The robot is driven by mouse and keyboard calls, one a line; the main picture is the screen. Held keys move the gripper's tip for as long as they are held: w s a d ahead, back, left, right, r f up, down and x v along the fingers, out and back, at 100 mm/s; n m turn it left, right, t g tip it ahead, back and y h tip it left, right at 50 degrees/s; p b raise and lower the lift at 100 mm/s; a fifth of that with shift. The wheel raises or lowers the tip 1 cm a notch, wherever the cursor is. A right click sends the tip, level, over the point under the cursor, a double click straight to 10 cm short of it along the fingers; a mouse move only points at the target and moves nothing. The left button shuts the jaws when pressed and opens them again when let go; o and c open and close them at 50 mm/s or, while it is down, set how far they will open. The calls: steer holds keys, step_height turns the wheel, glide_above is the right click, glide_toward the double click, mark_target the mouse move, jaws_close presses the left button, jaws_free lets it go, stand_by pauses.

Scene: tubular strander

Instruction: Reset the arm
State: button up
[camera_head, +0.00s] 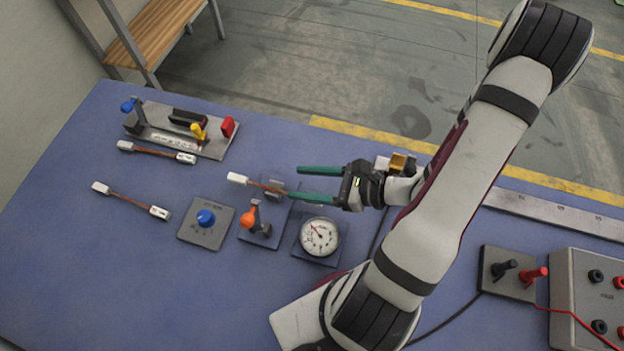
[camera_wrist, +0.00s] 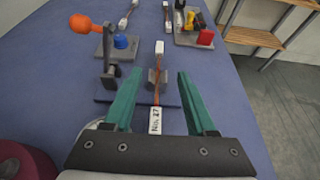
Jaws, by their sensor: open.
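My gripper (camera_head: 298,183) has two green fingers, spread apart and pointing left over the blue table. In the wrist view the open gripper (camera_wrist: 159,76) shows at the bottom, one finger on each side of a short copper-coloured cable piece (camera_wrist: 157,88) with white ends. A gap shows between each finger and the piece. The piece rests at a small grey clamp on a dark base plate (camera_wrist: 104,91). In the head view its left white end (camera_head: 237,178) sticks out beyond the clamp, and its right part is hidden by the gripper.
An orange-knobbed lever (camera_head: 249,219), a round gauge (camera_head: 319,236) and a blue knob box (camera_head: 206,221) stand close by. Two similar cable pieces (camera_head: 157,152) (camera_head: 131,201) lie at the left, near a grey fixture (camera_head: 188,143). A steel ruler (camera_head: 560,215) and terminal boxes (camera_head: 508,273) are at the right.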

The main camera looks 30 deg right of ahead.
steer(key=shift+s+d+r, duration=0.3)
steer(key=shift+s+d, duration=0.15)
steer(key=shift+d, duration=0.05)
steer(key=s+a+r+n+g+y, duration=0.1)
steer(key=s+a+r+n+g, duration=0.2)
steer(key=a+r+n+g, duration=0.55)
steer(key=s+r+n+g+h, duration=0.1)
steer(key=s+r+n+h, duration=0.3)
steer(key=s+n+h, duration=0.4)
steer(key=n, duration=0.5)
steer(key=shift+r+h, duration=0.3)
steer(key=shift+h, duration=0.1)
steer(key=shift+o, duration=0.2)
